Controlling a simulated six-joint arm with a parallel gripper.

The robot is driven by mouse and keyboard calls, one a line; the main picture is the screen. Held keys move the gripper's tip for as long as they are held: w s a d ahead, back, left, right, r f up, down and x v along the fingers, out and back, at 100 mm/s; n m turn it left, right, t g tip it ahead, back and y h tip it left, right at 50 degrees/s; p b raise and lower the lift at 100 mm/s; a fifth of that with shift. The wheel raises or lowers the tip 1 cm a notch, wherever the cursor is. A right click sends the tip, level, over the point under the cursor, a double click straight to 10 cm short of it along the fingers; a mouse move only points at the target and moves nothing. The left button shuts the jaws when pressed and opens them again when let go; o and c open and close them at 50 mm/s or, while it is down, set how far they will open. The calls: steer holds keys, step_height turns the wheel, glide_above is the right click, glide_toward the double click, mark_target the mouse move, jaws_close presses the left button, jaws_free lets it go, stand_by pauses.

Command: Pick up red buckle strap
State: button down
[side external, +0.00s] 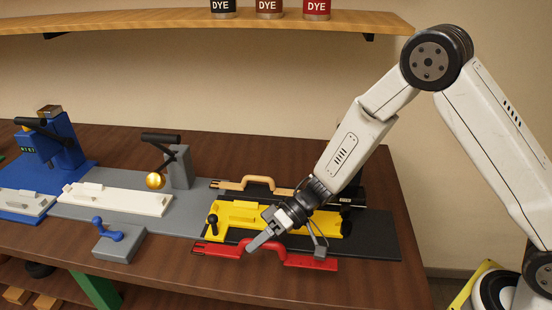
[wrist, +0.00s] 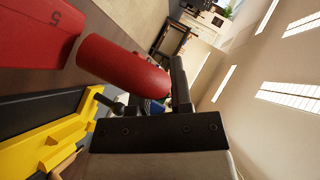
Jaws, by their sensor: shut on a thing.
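The red buckle strap (side external: 312,262) lies along the front edge of the dark mat, with a raised middle section. My gripper (side external: 262,236) is over its raised middle, and its fingers hide part of it. In the wrist view, the rounded red strap (wrist: 122,66) runs between the dark fingers of my gripper (wrist: 148,92), which is shut on it. A flat red part at the upper left carries a dark "5". From the side I cannot tell whether the strap is clear of the mat.
A yellow fixture (side external: 240,214) with a black knob sits just behind the strap. A tan strap (side external: 250,183) lies farther back. A grey press with a gold ball (side external: 155,181), a blue-handled block (side external: 118,243) and a blue machine (side external: 60,150) stand to the left. Dye cans line the shelf (side external: 180,20).

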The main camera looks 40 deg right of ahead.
steer(key=s+d+r, duration=0.4)
steer(key=s, duration=0.4)
steer(key=shift+s+r, duration=0.35)
stand_by(0.4)
